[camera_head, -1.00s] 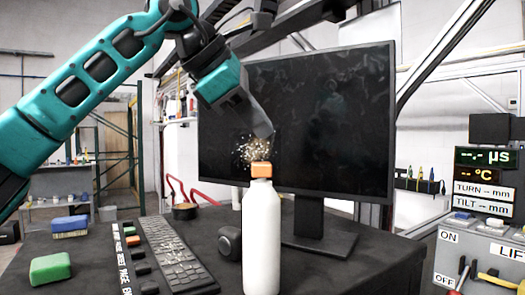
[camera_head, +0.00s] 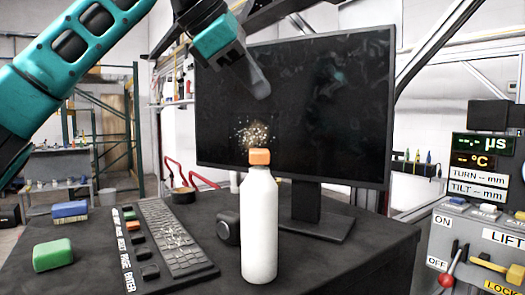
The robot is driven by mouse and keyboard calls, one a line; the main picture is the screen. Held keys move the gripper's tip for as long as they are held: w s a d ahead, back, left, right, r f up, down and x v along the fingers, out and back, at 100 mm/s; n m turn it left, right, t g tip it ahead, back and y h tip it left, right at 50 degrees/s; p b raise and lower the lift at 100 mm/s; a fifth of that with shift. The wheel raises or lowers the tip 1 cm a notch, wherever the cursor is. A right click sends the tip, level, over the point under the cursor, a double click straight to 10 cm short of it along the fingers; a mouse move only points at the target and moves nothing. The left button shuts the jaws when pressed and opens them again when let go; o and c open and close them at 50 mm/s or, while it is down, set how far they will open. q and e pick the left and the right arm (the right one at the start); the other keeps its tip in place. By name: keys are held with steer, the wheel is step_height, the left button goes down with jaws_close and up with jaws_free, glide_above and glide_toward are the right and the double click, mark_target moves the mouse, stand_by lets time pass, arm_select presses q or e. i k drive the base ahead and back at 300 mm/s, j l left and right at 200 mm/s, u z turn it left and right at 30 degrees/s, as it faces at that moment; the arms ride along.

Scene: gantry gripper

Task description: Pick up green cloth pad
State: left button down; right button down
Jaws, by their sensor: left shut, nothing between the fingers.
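The green cloth pad (camera_head: 53,254) lies flat on the dark table at the far left, near its left edge. My left gripper (camera_head: 260,90) is in front of the monitor, above the orange cap of the white bottle. It is shut and empty, high above the table and well to the right of the green pad. My right gripper is not in view.
A white bottle (camera_head: 259,225) with an orange cap stands front centre. A keyboard (camera_head: 176,240) and a strip of buttons (camera_head: 134,250) lie right of the pad. A blue block (camera_head: 70,210) sits behind it. A large monitor (camera_head: 295,110) stands at the back.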

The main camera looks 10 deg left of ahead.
mark_target(48, 256)
steer(key=k, duration=1)
